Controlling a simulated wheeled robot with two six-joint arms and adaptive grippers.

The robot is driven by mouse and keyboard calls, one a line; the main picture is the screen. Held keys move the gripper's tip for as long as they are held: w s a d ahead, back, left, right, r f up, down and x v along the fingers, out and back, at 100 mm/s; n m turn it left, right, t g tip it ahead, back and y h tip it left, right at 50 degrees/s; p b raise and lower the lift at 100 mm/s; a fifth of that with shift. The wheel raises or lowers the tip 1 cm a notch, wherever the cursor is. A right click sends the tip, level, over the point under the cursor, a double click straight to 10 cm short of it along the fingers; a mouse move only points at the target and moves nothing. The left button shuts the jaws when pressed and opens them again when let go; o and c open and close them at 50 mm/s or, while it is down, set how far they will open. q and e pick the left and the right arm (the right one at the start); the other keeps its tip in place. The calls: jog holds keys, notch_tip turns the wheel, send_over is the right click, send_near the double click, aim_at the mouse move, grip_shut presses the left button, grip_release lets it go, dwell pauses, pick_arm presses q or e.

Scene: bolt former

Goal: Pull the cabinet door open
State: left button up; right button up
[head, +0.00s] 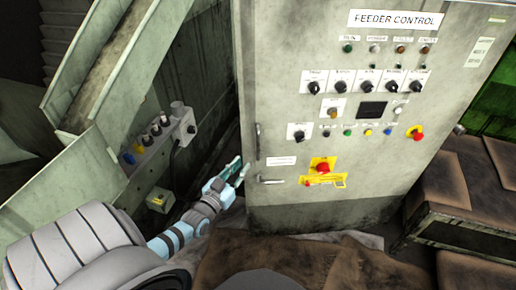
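The grey-green feeder control cabinet (365,205) stands in the middle and right of the head view, and its front door looks closed. A dark vertical handle (258,141) is at the door's left edge. A small horizontal lever (271,181) sits lower, just right of that edge. My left gripper (240,170) is just left of the cabinet's lower left edge, below the vertical handle and left of the lever. Its teal fingers look apart with nothing between them, and I see no clear contact with the cabinet. My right gripper is not in view.
Knobs, lamps and red stop buttons (322,169) cover the cabinet front. A sloping metal chute (105,75) and a small switch box (158,145) are at the left. Brown padded blocks (440,178) stand close at the right. Brown cloth-like material (300,262) lies below the cabinet.

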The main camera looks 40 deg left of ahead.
pick_arm(q)
jog(key=b, duration=0.5)
send_over(258, 158)
jog(key=shift+w+a+f, duration=0.1)
jog(key=shift+a+f, duration=0.05)
jog(key=shift+f, duration=0.2)
jog(key=shift+w+r, duration=0.2)
grip_shut()
